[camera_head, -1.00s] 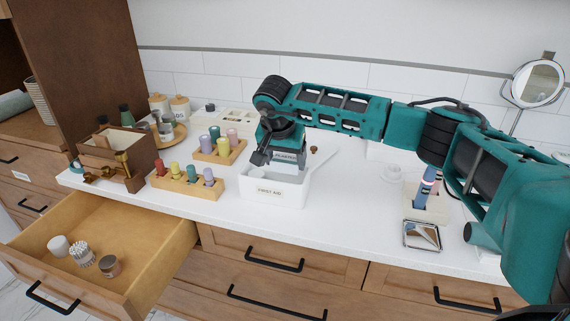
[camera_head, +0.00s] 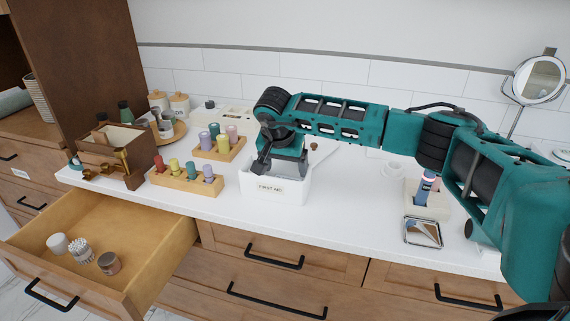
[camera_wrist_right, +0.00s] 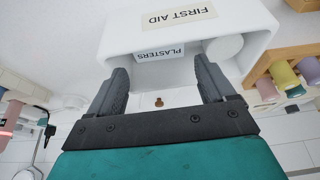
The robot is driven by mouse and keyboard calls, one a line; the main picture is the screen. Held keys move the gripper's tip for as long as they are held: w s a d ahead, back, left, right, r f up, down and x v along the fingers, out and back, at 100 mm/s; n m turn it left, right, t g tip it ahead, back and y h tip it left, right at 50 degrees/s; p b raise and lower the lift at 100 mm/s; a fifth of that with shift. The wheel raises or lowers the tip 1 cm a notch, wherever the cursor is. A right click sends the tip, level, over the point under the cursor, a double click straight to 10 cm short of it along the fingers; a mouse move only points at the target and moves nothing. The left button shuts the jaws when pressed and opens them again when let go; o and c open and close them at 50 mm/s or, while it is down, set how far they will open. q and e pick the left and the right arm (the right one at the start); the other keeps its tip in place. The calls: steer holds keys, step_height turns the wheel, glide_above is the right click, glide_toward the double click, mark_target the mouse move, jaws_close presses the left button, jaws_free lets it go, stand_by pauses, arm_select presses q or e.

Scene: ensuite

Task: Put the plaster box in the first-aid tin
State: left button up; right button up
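The first-aid tin (camera_head: 268,198) is a white open box labelled FIRST AID, standing on the counter's front part. It also shows in the right wrist view (camera_wrist_right: 250,25). My right gripper (camera_head: 282,168) points down into the tin's opening. My left gripper is not in view.
Two wooden racks of coloured bottles (camera_head: 190,186) stand left of the tin. A brown wooden caddy (camera_head: 138,168) is further left. An open drawer (camera_head: 160,237) juts out at lower left. A toothbrush holder (camera_head: 428,202) and small framed mirror stand at right, with clear counter between.

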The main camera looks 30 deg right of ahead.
steer(key=shift+o, duration=1.2)
steer(key=shift+r, duration=0.15)
steer(key=v, duration=1.3)
steer(key=s+a+f+m+g+y, duration=0.1)
steer(key=s+a+f+y, duration=0.3)
steer(key=a, duration=0.6)
steer(key=s+a+f+m+g+y, duration=0.1)
steer(key=s+a+f+y, duration=0.1)
steer(key=a+f+y, duration=0.55)
steer(key=s+a+r+m+t+y, duration=0.1)
steer(key=s+a+r+m+y, duration=0.2)
steer(key=a+m+y, duration=0.35)
steer(key=s+a+r+m+t+y, duration=0.1)
steer(key=s+a+r+m+y, duration=0.2)
steer(key=a+m, duration=0.6)
steer(key=w+d+f+m+t+h, duration=0.1)
steer(key=d+f+m+t+h, duration=0.5)
steer(key=m, duration=0.7)
steer(key=w+d+f+m+t+h, duration=0.1)
steer(key=d+f+m+t+h, duration=0.2)
steer(key=m+t, duration=0.8)
steer(key=s+d+f+m+g+h, duration=0.3)
steer(key=s+d+f+m+g, duration=0.1)
steer(key=f+m, duration=0.4)
steer(key=s+d+f+m+g+h, duration=0.3)
steer(key=s+d+f+m+g, duration=0.2)
steer(key=s+f+m, duration=0.3)
steer(key=shift+s+d+f+m+h, duration=0.3)
steer(key=shift+d+f+m, duration=0.55)
steer(key=shift+m, duration=0.3)
